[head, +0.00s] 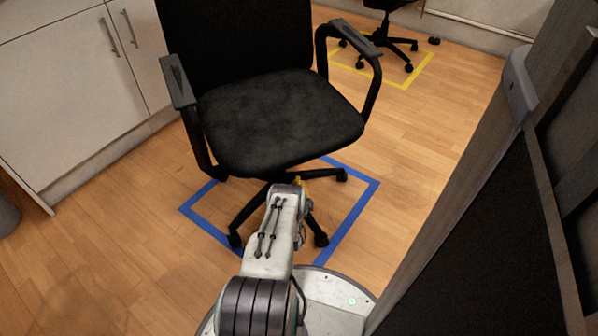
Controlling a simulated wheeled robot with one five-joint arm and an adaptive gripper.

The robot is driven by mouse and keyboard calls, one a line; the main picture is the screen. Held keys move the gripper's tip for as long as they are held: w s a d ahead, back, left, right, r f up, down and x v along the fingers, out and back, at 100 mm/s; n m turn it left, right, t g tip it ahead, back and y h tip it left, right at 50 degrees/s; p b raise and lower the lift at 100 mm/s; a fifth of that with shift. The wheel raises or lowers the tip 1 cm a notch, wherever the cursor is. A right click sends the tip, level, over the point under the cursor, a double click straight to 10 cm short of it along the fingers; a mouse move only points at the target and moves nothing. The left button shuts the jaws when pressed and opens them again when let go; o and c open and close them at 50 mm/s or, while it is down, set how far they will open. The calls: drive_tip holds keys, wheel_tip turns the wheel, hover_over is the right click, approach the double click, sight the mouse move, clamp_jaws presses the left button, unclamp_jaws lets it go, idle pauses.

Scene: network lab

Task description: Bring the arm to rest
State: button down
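My arm (268,245) reaches forward from my round base at the bottom of the head view. Its far end is low in front of a black office chair (275,118). A small yellow part shows just beyond the arm's end. The gripper's fingers are hidden behind the arm, so I cannot see whether they are open or shut, or whether they touch the chair.
The chair stands within a blue floor square (345,222). Another chair (385,42) stands in a yellow square (418,75) behind. White cabinets (75,85) line the left. A dark tall unit (490,240) rises close on the right. Wood floor is clear at left.

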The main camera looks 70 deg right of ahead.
drive_tip(key=shift+p+v, duration=0.35)
drive_tip(key=shift+v, duration=0.8)
